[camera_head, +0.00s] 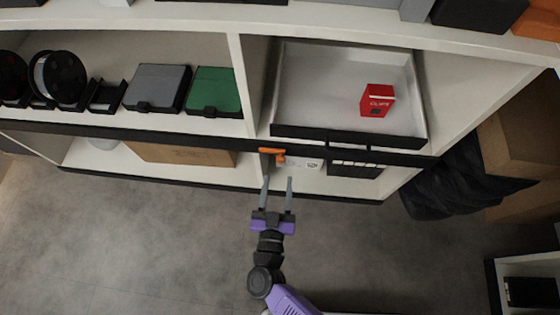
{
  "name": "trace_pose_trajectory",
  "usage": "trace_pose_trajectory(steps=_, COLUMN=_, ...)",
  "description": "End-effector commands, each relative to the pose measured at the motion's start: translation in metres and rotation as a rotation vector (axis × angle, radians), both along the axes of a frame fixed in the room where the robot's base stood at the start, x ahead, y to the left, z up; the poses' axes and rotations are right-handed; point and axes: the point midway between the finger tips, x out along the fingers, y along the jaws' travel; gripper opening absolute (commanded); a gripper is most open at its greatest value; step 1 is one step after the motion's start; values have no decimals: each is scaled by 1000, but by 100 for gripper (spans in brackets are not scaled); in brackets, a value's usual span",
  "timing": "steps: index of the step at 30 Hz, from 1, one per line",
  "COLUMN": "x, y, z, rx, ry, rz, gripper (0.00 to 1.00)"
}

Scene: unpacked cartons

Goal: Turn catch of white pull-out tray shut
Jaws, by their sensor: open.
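The white pull-out tray (335,88) sits in the upper right bay of the shelf unit, with a dark front edge and a dark handle. A red box marked CLIPS (377,100) stands inside it. An orange catch (271,151) is on the dark rail below the tray's left front corner, and it lies roughly sideways. My gripper (278,179) is open and empty, with its two grey fingers pointing up at the shelf just below the catch. The fingertips look apart from the catch, though the depth between them is hard to tell.
Dark reels (60,77), a grey box (157,87) and a green box (214,91) fill the left bay. A cardboard box (180,154) lies on the lower shelf. A black bag (445,180) and cartons stand at right. The floor before the shelf is clear.

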Motion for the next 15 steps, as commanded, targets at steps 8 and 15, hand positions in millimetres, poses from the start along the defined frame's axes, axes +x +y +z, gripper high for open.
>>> trace_pose_trajectory(steps=8, x=43, y=-2, z=-2, rx=2, ry=-1, rz=0, gripper=46)
trace_pose_trajectory(steps=15, x=62, y=-2, z=-1, rx=2, ry=0, rz=1, gripper=46)
